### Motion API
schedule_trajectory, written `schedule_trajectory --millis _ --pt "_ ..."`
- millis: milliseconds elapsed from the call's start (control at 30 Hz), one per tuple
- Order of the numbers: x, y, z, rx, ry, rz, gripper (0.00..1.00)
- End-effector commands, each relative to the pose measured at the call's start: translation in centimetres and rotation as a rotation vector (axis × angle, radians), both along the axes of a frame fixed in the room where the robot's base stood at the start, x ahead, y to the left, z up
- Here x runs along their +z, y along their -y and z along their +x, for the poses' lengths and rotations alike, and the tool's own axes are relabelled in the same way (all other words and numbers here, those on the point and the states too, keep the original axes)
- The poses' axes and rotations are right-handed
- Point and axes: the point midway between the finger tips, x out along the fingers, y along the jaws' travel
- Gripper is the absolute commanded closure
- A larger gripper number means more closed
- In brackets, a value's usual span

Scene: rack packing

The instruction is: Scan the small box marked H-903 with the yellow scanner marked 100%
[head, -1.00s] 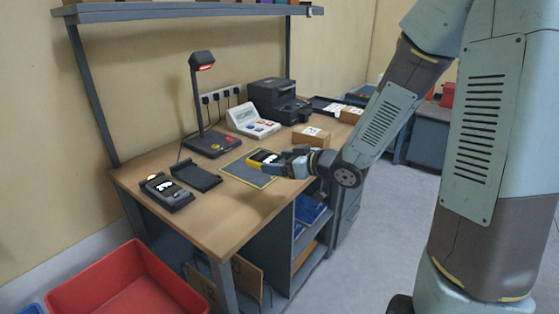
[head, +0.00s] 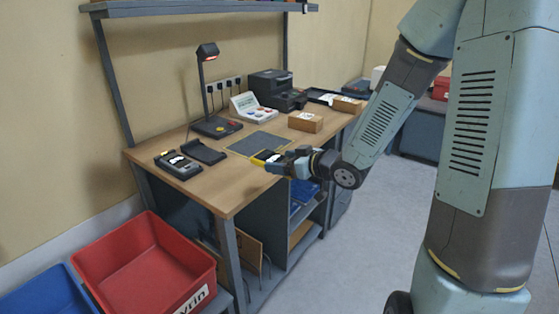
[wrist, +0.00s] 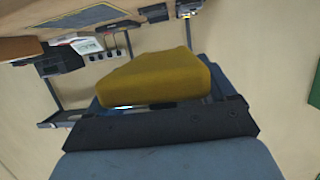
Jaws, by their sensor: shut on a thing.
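My gripper (head: 277,161) is shut on the yellow scanner (head: 262,155), beside the desk's front edge, near the mat. In the wrist view the scanner's yellow body (wrist: 155,78) fills the middle, in the jaws; its marking does not show. One small cardboard box (head: 305,122) with a white label sits on the desk behind and right of my gripper. A second small box (head: 347,104) with a white label sits farther right. Neither label is readable, so I cannot tell which is H-903.
The desk (head: 225,189) carries a dark mat (head: 258,143), a lamp-like stand (head: 216,127), a dark device (head: 178,165), an empty-looking cradle (head: 203,151), a white button panel (head: 254,108) and a black printer (head: 276,90). A red bin (head: 145,262) stands at the lower left. Floor on the right is clear.

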Motion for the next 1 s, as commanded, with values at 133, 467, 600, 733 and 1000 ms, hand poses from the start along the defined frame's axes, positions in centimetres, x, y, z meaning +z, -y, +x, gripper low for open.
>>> schedule_trajectory --millis 133,467,600,733,1000 --pt "-1.5 1.4 1.0 -0.060 -0.003 0.001 0.57" --pt "-6.2 5.3 4.1 -0.247 -0.005 0.000 0.57" --pt "-9.4 8.0 6.2 -0.373 -0.006 -0.002 0.57" --pt "-12.4 10.6 8.2 -0.495 -0.005 -0.004 0.57" --pt "-17.1 14.7 11.7 -0.697 0.000 -0.005 0.57"
